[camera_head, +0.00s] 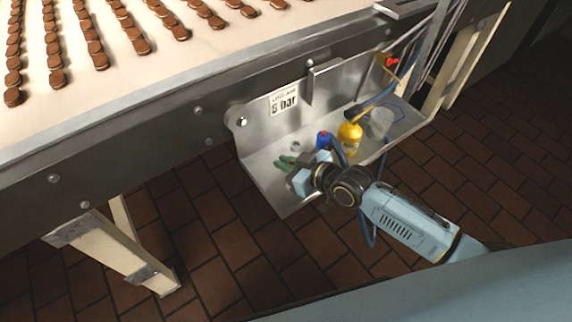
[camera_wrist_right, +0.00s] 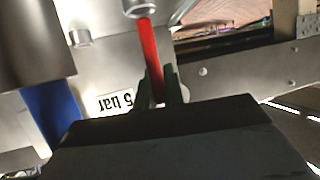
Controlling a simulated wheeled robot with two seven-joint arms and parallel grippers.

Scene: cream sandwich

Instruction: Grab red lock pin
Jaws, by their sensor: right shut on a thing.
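In the right wrist view a red pin (camera_wrist_right: 150,45) stands between the two dark green fingers of my right gripper (camera_wrist_right: 158,88). The fingers are shut on its near end. Its far end meets a round silver metal part (camera_wrist_right: 138,8). In the head view my right gripper (camera_head: 284,163) is at the left part of the metal shelf (camera_head: 262,168), below the "5 bar" label (camera_head: 284,102). The held pin cannot be made out there. My left gripper is not in view.
On the shelf, a blue-topped part (camera_head: 323,140), a yellow bottle (camera_head: 349,138) and a clear glass jar (camera_head: 380,124) stand right of the gripper. A small red part (camera_head: 392,61) is on the back plate. A conveyor (camera_head: 200,50) with rows of brown cookies lies above.

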